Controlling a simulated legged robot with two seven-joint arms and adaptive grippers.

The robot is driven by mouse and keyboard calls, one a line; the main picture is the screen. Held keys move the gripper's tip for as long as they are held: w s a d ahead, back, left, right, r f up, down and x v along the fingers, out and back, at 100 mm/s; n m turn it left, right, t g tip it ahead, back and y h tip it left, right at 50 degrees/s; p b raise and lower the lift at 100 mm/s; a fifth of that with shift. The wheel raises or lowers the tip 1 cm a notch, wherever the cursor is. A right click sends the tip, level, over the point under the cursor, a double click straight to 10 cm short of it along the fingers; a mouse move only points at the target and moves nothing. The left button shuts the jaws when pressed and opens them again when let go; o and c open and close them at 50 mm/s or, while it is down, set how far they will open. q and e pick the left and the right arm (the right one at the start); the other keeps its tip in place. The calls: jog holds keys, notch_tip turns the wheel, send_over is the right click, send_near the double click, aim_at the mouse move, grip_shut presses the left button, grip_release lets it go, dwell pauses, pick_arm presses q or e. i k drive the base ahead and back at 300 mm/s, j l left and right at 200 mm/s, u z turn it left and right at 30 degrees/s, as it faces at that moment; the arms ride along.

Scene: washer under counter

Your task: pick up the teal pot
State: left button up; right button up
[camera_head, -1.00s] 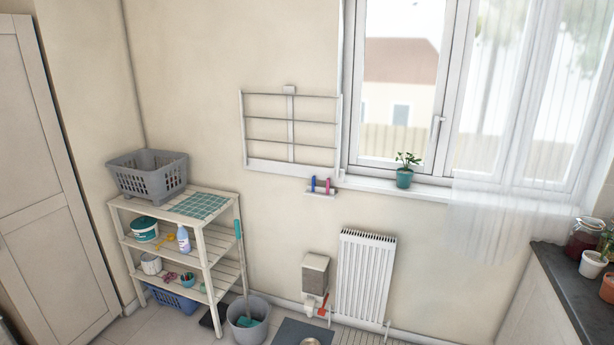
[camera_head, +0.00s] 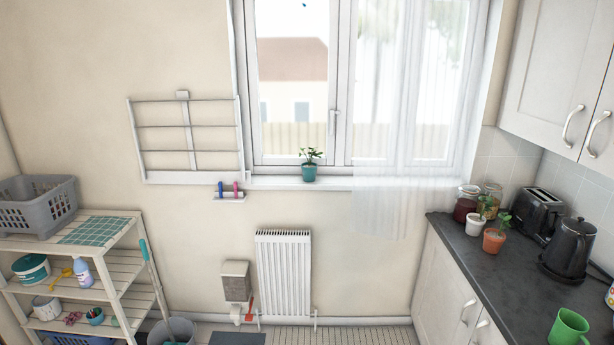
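The teal pot (camera_head: 309,173) holds a small green plant (camera_head: 311,155). It stands upright on the white window sill (camera_head: 270,183), near the middle of the head view, just left of the sheer curtain. Neither of my grippers shows in the head view, so nothing is seen near or touching the pot.
A white radiator (camera_head: 284,273) is on the wall below the sill. A wooden shelf (camera_head: 120,262) with a grey basket (camera_head: 38,206) stands at left. At right, a dark counter (camera_head: 481,272) bears jars, potted plants, a toaster, a kettle (camera_head: 568,249) and a green mug (camera_head: 568,328).

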aim_at(309, 169)
jog(key=i+l, duration=0.2)
jog(key=i, duration=0.35)
jog(key=i+l, duration=0.2)
jog(key=i, duration=0.4)
